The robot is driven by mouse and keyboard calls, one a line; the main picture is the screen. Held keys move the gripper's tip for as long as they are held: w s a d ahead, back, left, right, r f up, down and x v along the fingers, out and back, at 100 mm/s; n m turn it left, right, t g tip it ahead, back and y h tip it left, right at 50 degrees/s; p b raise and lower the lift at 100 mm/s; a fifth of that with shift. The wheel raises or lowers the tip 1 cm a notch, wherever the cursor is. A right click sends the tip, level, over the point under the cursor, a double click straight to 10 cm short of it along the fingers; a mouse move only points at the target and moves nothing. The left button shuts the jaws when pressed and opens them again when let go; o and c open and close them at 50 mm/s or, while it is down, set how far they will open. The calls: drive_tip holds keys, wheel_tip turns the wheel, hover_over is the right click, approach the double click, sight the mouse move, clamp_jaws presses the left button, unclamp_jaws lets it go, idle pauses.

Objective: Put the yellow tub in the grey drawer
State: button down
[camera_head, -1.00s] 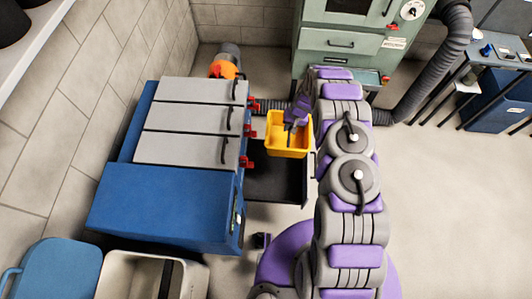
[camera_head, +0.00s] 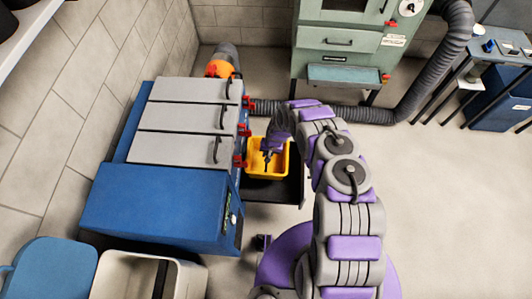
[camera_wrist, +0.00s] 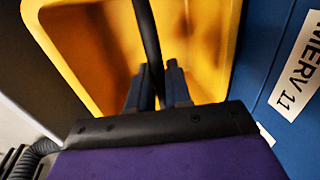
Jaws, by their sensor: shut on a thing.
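The yellow tub (camera_head: 281,168) is over the pulled-out drawer (camera_head: 283,191) in the head view, close beside the blue cabinet. I cannot tell whether it touches the drawer floor. My gripper (camera_head: 267,158) reaches down into the tub. In the wrist view my gripper (camera_wrist: 160,85) is shut on a thin black bar, the tub's handle, with the yellow tub wall (camera_wrist: 75,40) behind it. The drawer's dark inside shows in front of the tub; the tub hides the rest.
The blue cabinet (camera_head: 160,205) has grey panels with black handles and red clips along its right edge, close to the tub. A grey-green machine (camera_head: 340,40) and a ribbed hose (camera_head: 400,112) stand behind. Open floor (camera_head: 450,200) lies to the right.

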drive_tip(key=a+f+b, duration=0.1)
drive_tip(key=f, duration=0.1)
drive_tip(key=a+f+b, duration=0.1)
drive_tip(key=shift+f, duration=0.35)
drive_tip(key=shift+d+f+b, duration=0.6)
drive_tip(key=shift+d+f, duration=0.15)
drive_tip(key=shift+f, duration=0.35)
drive_tip(key=shift+a+f+b, duration=0.2)
drive_tip(key=shift+f+b, duration=0.1)
drive_tip(key=shift+f, duration=0.25)
drive_tip(key=shift+a+f, duration=0.45)
drive_tip(key=shift+f, duration=0.15)
drive_tip(key=shift+d+r, duration=0.1)
drive_tip(key=shift+d, duration=0.4)
drive_tip(key=c, duration=1)
unclamp_jaws()
drive_tip(key=shift+a, duration=0.35)
drive_tip(key=shift+d, duration=0.2)
